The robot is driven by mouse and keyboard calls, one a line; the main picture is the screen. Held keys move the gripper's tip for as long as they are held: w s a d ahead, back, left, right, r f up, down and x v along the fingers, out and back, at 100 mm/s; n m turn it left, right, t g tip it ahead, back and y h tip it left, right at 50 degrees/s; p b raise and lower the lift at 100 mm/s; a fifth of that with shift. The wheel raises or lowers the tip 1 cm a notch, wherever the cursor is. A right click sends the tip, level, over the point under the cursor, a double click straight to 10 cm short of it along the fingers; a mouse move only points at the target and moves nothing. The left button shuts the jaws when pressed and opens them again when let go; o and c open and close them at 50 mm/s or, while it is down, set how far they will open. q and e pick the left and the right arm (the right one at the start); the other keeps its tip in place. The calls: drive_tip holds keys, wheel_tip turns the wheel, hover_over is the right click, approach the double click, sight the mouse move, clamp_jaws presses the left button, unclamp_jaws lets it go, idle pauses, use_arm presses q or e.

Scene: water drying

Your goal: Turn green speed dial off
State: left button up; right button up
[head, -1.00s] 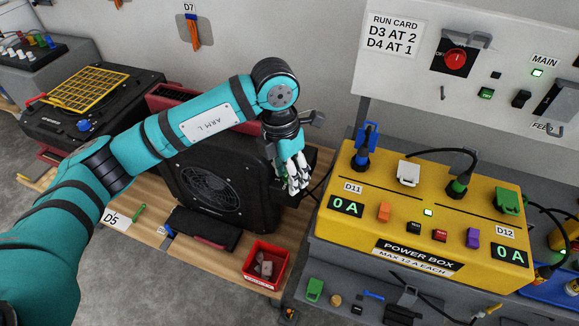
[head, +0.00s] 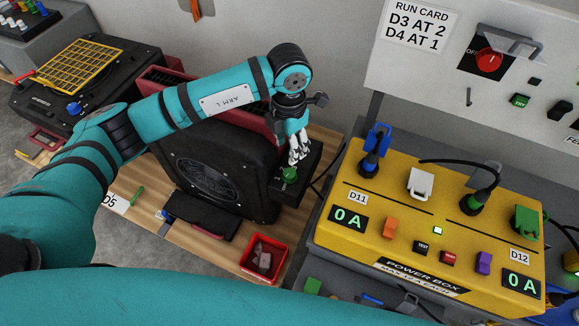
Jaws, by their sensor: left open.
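The green speed dial (head: 289,174) sits on top of a small black control box (head: 306,184) at the right side of the black fan (head: 212,172). Its pointer setting is too small to read. My left gripper (head: 297,157) is open, pointing down, with its fingertips just above and behind the dial in the picture. I cannot tell whether they touch it. The dial is mostly in clear view. My right gripper is not in view.
The yellow power box (head: 428,258) stands right of the fan, with plugs and cables on it and both displays at 0 A. A red bin (head: 262,260) sits in front. A wall panel with a red switch (head: 489,62) is behind.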

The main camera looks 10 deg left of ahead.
sight(290, 172)
use_arm(q)
drive_tip(key=f+p, duration=0.1)
drive_tip(key=f, duration=0.5)
drive_tip(key=f+p, duration=0.1)
drive_tip(key=f, duration=0.5)
drive_tip(key=shift+w, duration=0.2)
drive_tip(key=shift+c, duration=0.2)
drive_tip(key=shift+r, duration=0.1)
drive_tip(key=c, duration=0.8)
drive_tip(key=shift+n, duration=0.6)
drive_tip(key=shift+n+b, duration=0.4)
drive_tip(key=shift+n, duration=0.5)
drive_tip(key=o, duration=0.8)
drive_tip(key=shift+o, duration=0.2)
